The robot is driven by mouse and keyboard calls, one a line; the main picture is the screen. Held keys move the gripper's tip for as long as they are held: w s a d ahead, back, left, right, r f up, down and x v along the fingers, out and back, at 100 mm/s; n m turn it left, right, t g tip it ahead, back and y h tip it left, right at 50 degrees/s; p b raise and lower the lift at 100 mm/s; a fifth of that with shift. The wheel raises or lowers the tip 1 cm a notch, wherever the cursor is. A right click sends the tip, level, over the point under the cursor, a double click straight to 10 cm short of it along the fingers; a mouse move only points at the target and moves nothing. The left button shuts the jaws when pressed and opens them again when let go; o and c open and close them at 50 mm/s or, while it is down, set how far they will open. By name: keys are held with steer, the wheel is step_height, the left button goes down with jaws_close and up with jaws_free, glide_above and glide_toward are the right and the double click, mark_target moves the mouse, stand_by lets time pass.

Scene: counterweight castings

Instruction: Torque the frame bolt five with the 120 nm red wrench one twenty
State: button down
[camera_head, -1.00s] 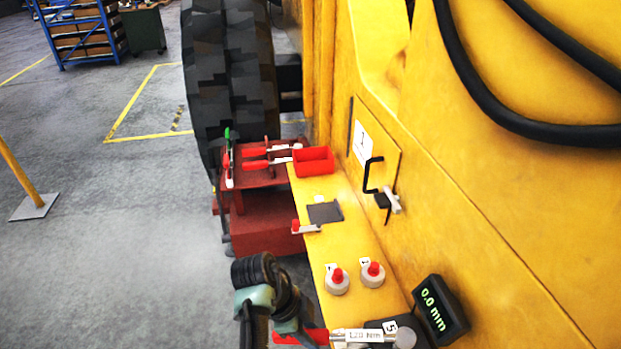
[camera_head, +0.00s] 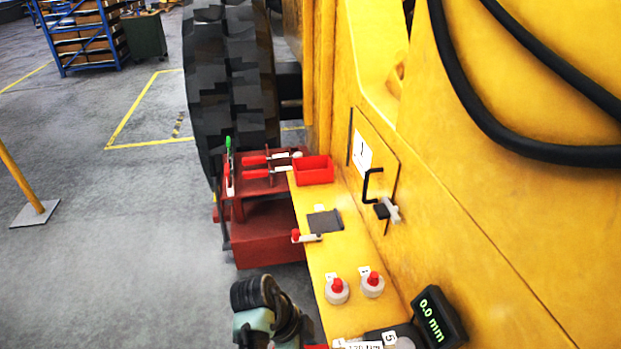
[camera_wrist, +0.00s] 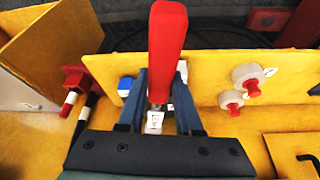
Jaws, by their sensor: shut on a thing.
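The red wrench with a 120 Nm label (camera_head: 362,346) lies along the bottom edge of the head view, mostly cut off. Its grey round head (camera_head: 404,342) is at the dark block marked 5 (camera_head: 376,335). Frame bolt five itself is not visible; I cannot tell whether the head is seated on it. In the wrist view the red handle (camera_wrist: 167,50) points up the picture between the blue-grey fingers of my gripper (camera_wrist: 160,92). My gripper is shut on the wrench, with its white label (camera_wrist: 154,122) between the fingers.
Two red-tipped round fittings (camera_head: 337,290) stand on the yellow ledge (camera_head: 355,255). A red bin (camera_head: 314,170) and a red stand (camera_head: 265,185) with red- and green-handled tools are farther off. The yellow machine wall (camera_head: 480,220) bounds the right; open floor (camera_head: 120,240) lies left.

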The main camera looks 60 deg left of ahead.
steer(key=shift+s+d+r+n+p, duration=0.1)
steer(key=shift+s+d+n+p, duration=0.1)
steer(key=shift+d+p, duration=0.15)
steer(key=shift+s+d+n+p, duration=0.1)
steer(key=shift+d+n+p, duration=0.1)
steer(key=shift+d+p, duration=0.15)
stand_by(0.3)
steer(key=shift+a+r+p, duration=0.15)
steer(key=shift+r+p, duration=1.45)
steer(key=shift+r, duration=0.05)
stand_by(1.4)
steer(key=shift+s, duration=0.1)
